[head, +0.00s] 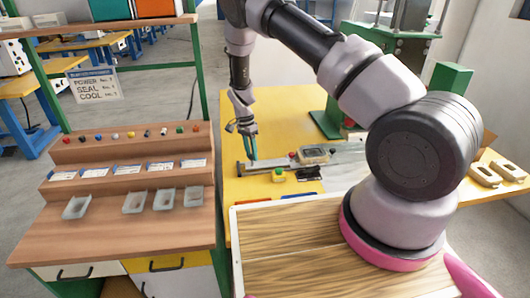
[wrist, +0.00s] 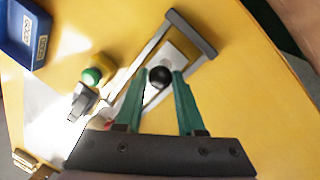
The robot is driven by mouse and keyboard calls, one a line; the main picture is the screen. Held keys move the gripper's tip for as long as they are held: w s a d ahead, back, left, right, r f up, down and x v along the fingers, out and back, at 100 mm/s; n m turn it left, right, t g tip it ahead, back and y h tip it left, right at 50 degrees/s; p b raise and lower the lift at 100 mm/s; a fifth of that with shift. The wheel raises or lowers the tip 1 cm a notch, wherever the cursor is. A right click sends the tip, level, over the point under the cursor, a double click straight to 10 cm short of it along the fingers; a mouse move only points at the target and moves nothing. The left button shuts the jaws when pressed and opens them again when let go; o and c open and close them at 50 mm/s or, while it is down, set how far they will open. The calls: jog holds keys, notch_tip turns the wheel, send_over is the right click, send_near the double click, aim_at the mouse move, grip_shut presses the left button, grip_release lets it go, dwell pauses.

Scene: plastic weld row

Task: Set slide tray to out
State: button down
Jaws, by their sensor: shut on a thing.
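The slide tray is a pale flat plate (wrist: 172,53) with a round black knob (wrist: 160,77), set between two grey rails that end in a dark crossbar (wrist: 190,34). In the wrist view the plate lies near the crossbar end. In the head view the slide unit (head: 268,164) lies on the yellow table, with its crossbar at the left. My gripper (head: 252,157) points down at its left part. In the wrist view the green fingers of my gripper (wrist: 161,74) stand on either side of the knob, shut on it. The fingers hide part of the rails.
A yellow box with a green button (head: 278,175) sits just in front of the slide. A grey device with a display (head: 315,154) stands to its right, and a green press (head: 385,80) behind. A wooden bench with small trays (head: 133,202) is at the left. Yellow tabletop left of the slide is bare.

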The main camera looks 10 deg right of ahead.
jog(key=shift+a, duration=1)
jog(key=c, duration=0.5)
grip_release()
jog(key=shift+a, duration=0.15)
jog(key=shift+r, duration=0.15)
jog(key=r, duration=0.3)
jog(key=w+r, duration=0.1)
jog(key=r, duration=0.3)
jog(key=a+r, duration=0.1)
jog(key=r, duration=0.2)
jog(key=shift+w+r, duration=0.2)
jog(key=shift+w, duration=0.2)
